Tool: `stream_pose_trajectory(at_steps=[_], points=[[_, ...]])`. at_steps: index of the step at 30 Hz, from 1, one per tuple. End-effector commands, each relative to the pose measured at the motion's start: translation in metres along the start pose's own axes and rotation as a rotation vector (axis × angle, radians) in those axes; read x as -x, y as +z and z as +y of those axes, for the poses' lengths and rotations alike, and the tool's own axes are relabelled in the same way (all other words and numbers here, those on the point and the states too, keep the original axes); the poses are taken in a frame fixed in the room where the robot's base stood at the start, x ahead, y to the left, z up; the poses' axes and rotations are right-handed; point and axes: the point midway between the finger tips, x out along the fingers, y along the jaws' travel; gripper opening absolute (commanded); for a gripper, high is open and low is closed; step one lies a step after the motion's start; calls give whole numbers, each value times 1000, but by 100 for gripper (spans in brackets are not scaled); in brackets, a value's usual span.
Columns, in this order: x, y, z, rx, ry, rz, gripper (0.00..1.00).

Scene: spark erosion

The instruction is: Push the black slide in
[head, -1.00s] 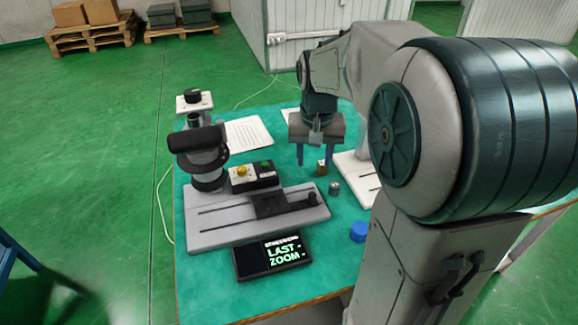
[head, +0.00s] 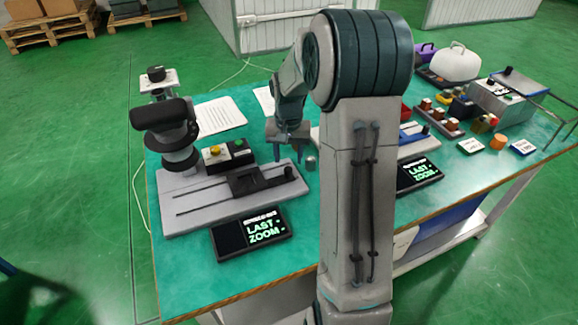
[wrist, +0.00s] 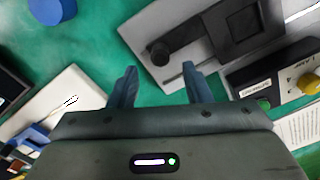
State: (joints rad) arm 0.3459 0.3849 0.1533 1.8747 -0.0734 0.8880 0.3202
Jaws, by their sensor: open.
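The black slide (head: 245,184) sits on a grey slotted base plate (head: 190,210) at the left of the table, with a round black knob (head: 289,172) at its right end. In the wrist view the black slide (wrist: 243,22) lies at the upper right, and its knob (wrist: 160,52) is just ahead of my fingertips. My gripper (head: 289,154) is open and empty, pointing down, behind the knob in the head view. It also shows in the wrist view (wrist: 159,80), with the knob nearly in line with the gap. I cannot tell its height above the plate.
A microscope-like viewer (head: 165,130) stands at the plate's left. A button box (head: 228,154) is behind it and a display (head: 252,233) in front. A blue cylinder (wrist: 52,8) shows in the wrist view.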

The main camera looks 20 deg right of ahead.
Motion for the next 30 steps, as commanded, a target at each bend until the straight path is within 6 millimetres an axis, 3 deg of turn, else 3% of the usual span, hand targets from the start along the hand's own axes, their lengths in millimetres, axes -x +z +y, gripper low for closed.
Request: stream_pose_trajectory(at_steps=[7,20,24,25,30], points=[[-37,0,0,2,1,-2,44],[-46,0,-1,2,0,1,44],[-46,0,-1,2,0,1,5],[-46,0,-1,2,0,1,0],[-46,0,1,0,0,2,0]])
